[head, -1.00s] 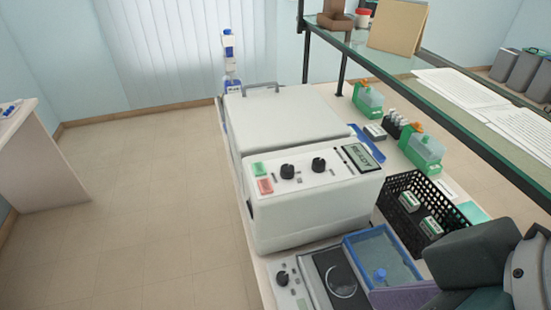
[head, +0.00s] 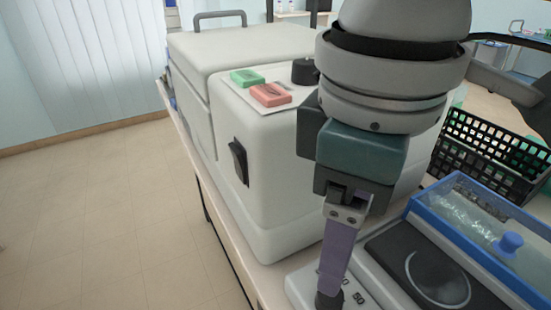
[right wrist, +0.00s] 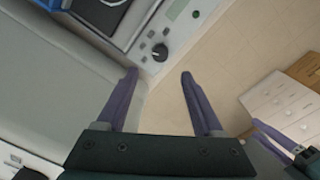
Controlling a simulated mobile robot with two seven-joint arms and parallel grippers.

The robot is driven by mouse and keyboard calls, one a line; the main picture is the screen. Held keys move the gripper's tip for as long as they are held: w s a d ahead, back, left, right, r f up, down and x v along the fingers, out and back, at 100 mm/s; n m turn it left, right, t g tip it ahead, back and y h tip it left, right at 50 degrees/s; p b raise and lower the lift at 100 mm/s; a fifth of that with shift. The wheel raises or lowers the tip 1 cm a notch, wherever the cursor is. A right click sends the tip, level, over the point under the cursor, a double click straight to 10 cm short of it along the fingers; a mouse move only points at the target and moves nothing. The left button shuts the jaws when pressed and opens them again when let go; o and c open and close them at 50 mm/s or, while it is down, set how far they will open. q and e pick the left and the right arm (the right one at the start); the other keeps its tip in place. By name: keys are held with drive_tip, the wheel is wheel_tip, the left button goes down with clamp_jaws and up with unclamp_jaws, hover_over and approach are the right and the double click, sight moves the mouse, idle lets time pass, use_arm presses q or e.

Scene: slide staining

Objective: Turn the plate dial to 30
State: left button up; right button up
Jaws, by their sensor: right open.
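The plate dial (right wrist: 160,52) is a small black knob on the light panel of the hotplate (head: 300,290). In the right wrist view it shows between and just beyond the fingertips of my right gripper (right wrist: 158,76), which is open. In the head view the gripper (head: 332,278) points down over the dial (head: 328,301), and its purple fingers cover part of it. I cannot tell whether they touch it. The dial's pointer is too small to read. Purple fingers, apparently of my left gripper (right wrist: 272,137), show at the right wrist view's lower right; their opening is unclear.
A large white machine (head: 270,190) with green and red buttons stands close behind the dial. A round dark plate (head: 420,265) and a blue-rimmed tray (head: 475,215) lie right of it. A black basket (head: 490,150) is farther back. Floor is open to the left.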

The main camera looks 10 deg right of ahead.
sight(329, 299)
drive_tip(key=f, duration=0.4)
drive_tip(key=f+b, duration=0.1)
drive_tip(key=f, duration=0.4)
drive_tip(key=shift+d+f, duration=0.2)
drive_tip(key=shift+f, duration=0.05)
clamp_jaws()
